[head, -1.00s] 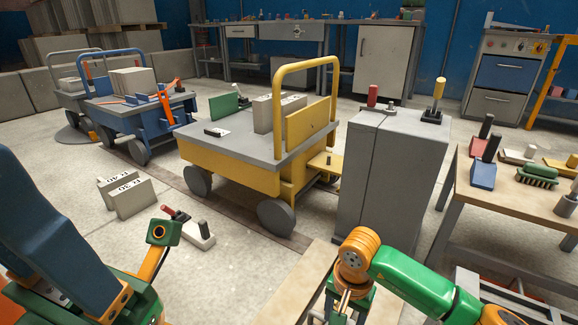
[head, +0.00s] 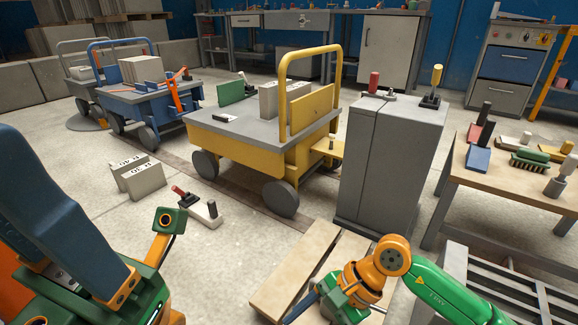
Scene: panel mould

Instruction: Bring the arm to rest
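My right arm (head: 440,288) comes in from the lower right, with a green link and an orange joint. Its wrist bends down to the left, above wooden boards at the bottom. My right gripper (head: 305,305) is at the bottom edge, partly cut off; its finger gap cannot be made out. My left arm (head: 60,215) fills the lower left with a dark blue link, green parts and an orange bracket. I cannot make out the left gripper's fingers. I see nothing held in the visible parts of either arm.
Wooden boards (head: 297,270) lie below my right arm. A grey cabinet (head: 390,165) stands behind it, a workbench (head: 515,190) with brushes to the right. A yellow cart (head: 240,150) is mid-scene. Grey blocks (head: 140,180) and a handled tool (head: 205,211) lie on the floor.

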